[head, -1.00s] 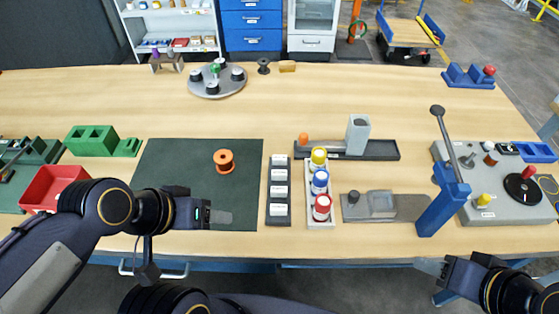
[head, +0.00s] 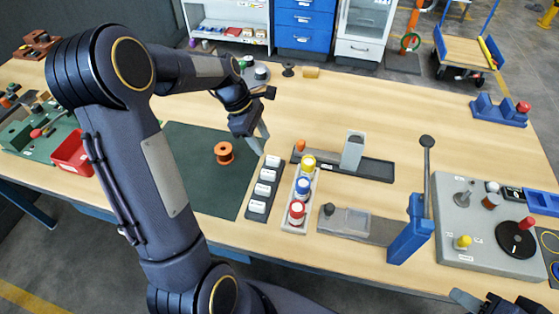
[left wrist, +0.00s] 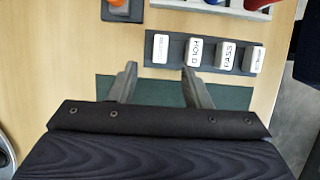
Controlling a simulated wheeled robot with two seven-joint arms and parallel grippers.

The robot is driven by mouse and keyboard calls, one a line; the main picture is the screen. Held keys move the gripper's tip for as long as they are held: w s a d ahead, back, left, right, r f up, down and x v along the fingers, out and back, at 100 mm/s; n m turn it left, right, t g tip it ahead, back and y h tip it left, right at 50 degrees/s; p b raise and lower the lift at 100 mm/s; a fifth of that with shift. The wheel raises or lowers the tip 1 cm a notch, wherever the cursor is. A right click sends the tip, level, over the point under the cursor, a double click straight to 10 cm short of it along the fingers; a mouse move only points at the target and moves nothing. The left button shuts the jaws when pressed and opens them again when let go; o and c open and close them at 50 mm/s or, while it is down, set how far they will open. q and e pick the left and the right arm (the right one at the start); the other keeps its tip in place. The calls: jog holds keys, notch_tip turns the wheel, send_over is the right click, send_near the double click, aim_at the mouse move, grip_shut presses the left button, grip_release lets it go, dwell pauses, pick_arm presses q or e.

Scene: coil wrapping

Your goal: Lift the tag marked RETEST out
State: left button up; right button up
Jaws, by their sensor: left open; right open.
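A dark rack (head: 250,214) holds a row of white tags, right of the green mat in the head view. In the left wrist view, two middle tags read HOLD (left wrist: 193,52) and PASS (left wrist: 225,55). The leftmost tag (left wrist: 160,48) and the rightmost tag (left wrist: 254,60) carry print too small to read, so I cannot tell which is RETEST. My left gripper (head: 262,143) is open and empty near the rack's far end. Its two fingers (left wrist: 160,82) point toward the leftmost tag, short of it. My right gripper (head: 462,297) is at the bottom right edge, partly cut off.
A white tray (head: 312,196) with yellow, blue and red capped bottles stands close right of the rack. A dark tray (head: 372,170) with a grey block lies behind it. An orange spool (head: 223,153) sits on the green mat (head: 190,140). A blue lever stand (head: 410,235) rises further right.

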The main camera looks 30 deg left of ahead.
aim_at(270, 158)
pick_arm(q)
jog(key=p+x, duration=0.1)
jog(key=x, duration=0.5)
jog(key=shift+f, duration=0.3)
grip_shut()
